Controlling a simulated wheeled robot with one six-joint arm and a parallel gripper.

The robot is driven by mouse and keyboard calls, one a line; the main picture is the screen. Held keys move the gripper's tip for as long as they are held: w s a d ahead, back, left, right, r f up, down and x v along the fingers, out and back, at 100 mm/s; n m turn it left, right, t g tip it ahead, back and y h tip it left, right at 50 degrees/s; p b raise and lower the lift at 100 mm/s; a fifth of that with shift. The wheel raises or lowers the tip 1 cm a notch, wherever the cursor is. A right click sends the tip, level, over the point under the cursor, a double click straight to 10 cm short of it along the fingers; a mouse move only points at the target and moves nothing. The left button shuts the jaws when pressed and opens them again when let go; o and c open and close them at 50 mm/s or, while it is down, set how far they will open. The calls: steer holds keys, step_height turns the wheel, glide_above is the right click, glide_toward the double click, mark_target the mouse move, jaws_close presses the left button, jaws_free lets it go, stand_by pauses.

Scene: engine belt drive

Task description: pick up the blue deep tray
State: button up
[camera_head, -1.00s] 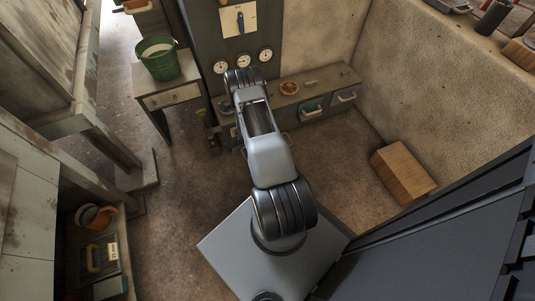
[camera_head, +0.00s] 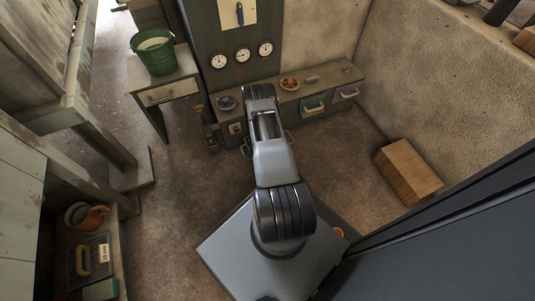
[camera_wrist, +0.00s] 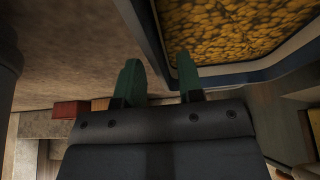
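No clearly blue deep tray shows in the head view. In the wrist view, a dark blue-rimmed shape (camera_wrist: 262,72) filled with golden-yellow lumps fills the upper right. I cannot tell for sure whether it is the blue deep tray. My gripper (camera_wrist: 160,78) shows in the wrist view with two green fingers apart and nothing between them. The right finger overlaps the blue rim in the picture, and contact cannot be told. In the head view my arm reaches toward the low bench, and its fingers are hidden.
A green bucket (camera_head: 156,53) stands on a small table (camera_head: 168,92) at the left. A wooden box (camera_head: 408,171) is on the floor at the right. The floor between is clear.

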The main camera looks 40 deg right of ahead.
steer(key=b+x, duration=0.1)
steer(key=x, duration=0.2)
steer(key=shift+r, duration=0.1)
jaws_close()
stand_by(1.3)
